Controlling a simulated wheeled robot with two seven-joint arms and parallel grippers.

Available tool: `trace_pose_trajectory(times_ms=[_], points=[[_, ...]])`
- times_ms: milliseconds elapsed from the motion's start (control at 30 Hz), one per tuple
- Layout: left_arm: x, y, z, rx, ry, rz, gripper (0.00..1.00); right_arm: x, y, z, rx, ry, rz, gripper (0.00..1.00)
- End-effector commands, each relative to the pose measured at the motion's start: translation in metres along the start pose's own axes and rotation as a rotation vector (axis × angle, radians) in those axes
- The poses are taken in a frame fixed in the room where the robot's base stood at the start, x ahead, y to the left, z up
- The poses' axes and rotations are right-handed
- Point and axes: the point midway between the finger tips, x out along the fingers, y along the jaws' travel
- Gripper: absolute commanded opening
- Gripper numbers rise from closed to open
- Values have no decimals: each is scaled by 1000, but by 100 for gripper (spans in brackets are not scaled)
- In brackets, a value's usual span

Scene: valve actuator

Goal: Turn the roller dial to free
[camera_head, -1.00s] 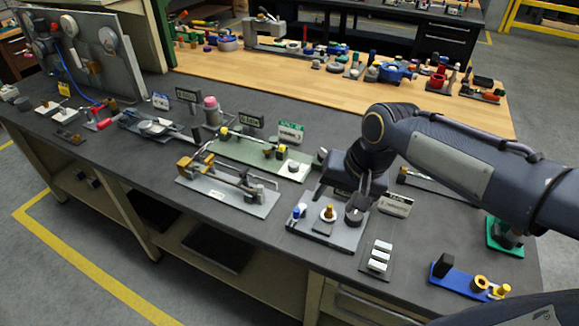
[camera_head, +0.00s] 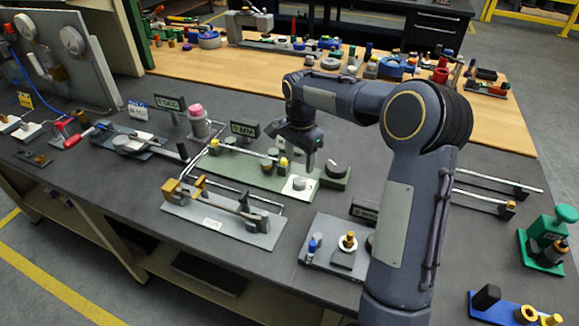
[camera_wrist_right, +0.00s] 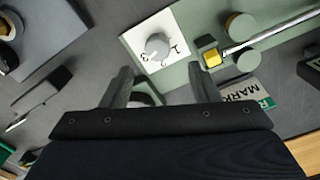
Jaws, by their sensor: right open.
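A green fixture plate (camera_head: 236,173) carries a long rod with yellow-tipped ends. At its right end is a white dial plate with a small grey knob (camera_head: 299,184). In the right wrist view the same knob (camera_wrist_right: 158,46) shows printed numbers around it. I cannot read a "free" mark. My right gripper (camera_head: 298,160) is open above and behind the dial. In the right wrist view its fingers (camera_wrist_right: 162,82) are apart, with a dark and pale round part partly hidden between them. The knob lies beyond the fingertips.
A sign (camera_head: 243,130) stands behind the green plate. A grey fixture (camera_head: 225,220) with a rod sits in front. Another grey plate (camera_head: 335,250) with small knobs is partly hidden by my right arm. A green press (camera_head: 548,240) stands right. Bare dark table lies between fixtures.

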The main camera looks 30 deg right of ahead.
Motion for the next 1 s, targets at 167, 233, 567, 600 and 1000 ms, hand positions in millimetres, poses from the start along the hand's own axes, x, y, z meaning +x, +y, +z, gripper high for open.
trace_pose_trajectory(times_ms=[167,233,567,600,1000], points=[[-2,1,-1,0,0,0,36,22,1,0,1,-1,5,55],[-3,2,-1,0,0,0,36,34,1,0,1,-2,5,55],[-6,3,-3,0,0,0,36,73,0,0,-1,-1,2,55],[-7,3,-3,0,0,0,36,75,0,0,-1,0,2,55],[-6,3,-3,0,0,0,36,76,0,0,-1,0,0,38]])
